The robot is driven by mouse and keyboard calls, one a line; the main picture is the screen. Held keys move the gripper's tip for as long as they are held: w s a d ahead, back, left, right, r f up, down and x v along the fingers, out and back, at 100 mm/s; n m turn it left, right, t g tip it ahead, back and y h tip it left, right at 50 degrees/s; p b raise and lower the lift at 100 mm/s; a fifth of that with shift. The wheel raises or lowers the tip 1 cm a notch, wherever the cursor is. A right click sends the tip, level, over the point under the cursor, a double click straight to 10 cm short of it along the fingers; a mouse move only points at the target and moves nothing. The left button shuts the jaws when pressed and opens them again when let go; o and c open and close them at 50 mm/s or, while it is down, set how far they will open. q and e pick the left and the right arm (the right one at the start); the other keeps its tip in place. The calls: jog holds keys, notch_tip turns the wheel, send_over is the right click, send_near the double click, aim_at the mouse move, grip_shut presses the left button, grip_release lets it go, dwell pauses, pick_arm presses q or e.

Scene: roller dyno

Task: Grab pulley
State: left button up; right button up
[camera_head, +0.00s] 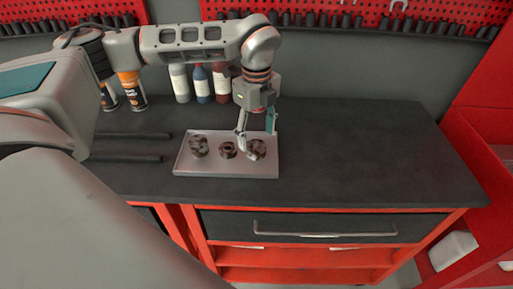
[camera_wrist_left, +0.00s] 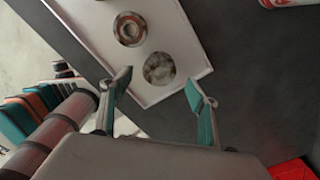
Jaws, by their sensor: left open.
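A pale rectangular tray (camera_head: 184,169) on the dark bench top holds three round, worn, brown-grey metal parts in a row: a left one (camera_head: 199,146), a smaller middle one (camera_head: 228,150) and a right one (camera_head: 256,149). I cannot tell for sure which is the pulley. My left gripper (camera_head: 256,136) points down over the right part, its fingers spread and empty. In the left wrist view the gripper (camera_wrist_left: 158,82) has the mottled right part (camera_wrist_left: 159,68) just beyond its fingertips; the ringed middle part (camera_wrist_left: 129,29) lies farther off. My right gripper is not in view.
Several bottles (camera_head: 202,85) stand behind the tray under my left arm, with spray cans (camera_head: 130,90) to their left. Two dark rods (camera_head: 130,158) lie left of the tray. The bench top (camera_head: 360,150) is clear to the right. A red tool panel is at the back.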

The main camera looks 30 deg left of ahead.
aim_at(256, 145)
pick_arm(q)
jog(key=shift+a+f, duration=0.1)
jog(key=shift+f, duration=1.65)
jog(key=c, duration=1.4)
jog(key=shift+c, duration=0.2)
jog(key=shift+r, duration=0.15)
